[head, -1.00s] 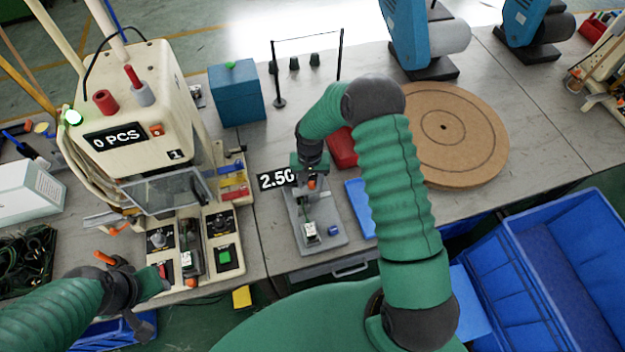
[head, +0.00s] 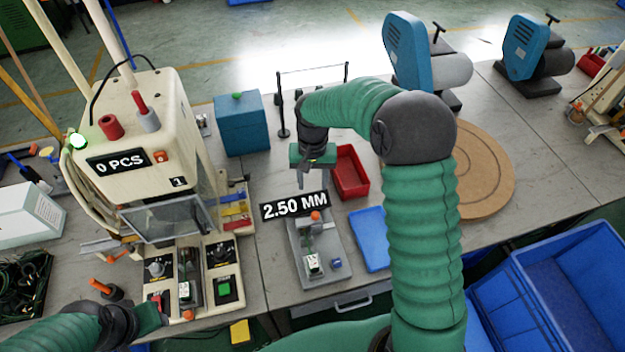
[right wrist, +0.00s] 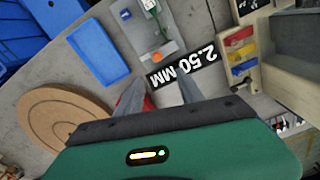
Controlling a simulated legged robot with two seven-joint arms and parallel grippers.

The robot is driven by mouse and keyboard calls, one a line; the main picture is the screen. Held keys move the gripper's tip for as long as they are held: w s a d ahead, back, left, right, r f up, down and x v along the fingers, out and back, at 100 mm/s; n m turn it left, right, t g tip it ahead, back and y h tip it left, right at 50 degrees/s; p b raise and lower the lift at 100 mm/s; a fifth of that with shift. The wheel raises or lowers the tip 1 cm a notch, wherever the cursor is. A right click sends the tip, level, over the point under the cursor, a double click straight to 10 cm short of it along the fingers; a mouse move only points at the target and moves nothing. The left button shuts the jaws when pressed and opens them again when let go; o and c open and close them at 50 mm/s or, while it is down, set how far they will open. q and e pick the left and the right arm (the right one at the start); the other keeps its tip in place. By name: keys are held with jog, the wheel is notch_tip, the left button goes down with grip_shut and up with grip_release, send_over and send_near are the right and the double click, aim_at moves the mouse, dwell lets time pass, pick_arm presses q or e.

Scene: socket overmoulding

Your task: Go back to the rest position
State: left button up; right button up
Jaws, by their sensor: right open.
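My right gripper (head: 308,183) hangs open and empty above the table, behind the grey measuring fixture (head: 330,275) and its "2.50 MM" sign (head: 295,206). In the right wrist view its two fingers (right wrist: 161,93) are apart with nothing between them. A small white-and-green part (head: 313,263) sits on the fixture, which also shows in the right wrist view (right wrist: 172,38). My left gripper (head: 150,318) is at the lower left, near the front of the cream moulding machine (head: 150,125); its fingers are not clear. A part also sits in the machine's middle station (head: 185,290).
A red bin (head: 350,172) stands just right of my right gripper. A blue tray (head: 370,238) lies beside the fixture. A round wooden board (head: 485,175) and a blue box (head: 241,128) stand farther back. Large blue crates (head: 570,280) are at the lower right.

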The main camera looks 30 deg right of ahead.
jog(key=shift+r, duration=0.5)
jog(key=shift+w, duration=0.1)
jog(key=s+a+f+n+t+b, duration=0.1)
jog(key=s+a+n, duration=0.4)
jog(key=s, duration=1.1)
jog(key=shift+s+a+n+t, duration=0.3)
jog(key=shift+a+t, duration=0.5)
jog(key=shift+a, duration=0.2)
jog(key=shift+s+a, duration=0.1)
jog(key=shift+a, duration=0.15)
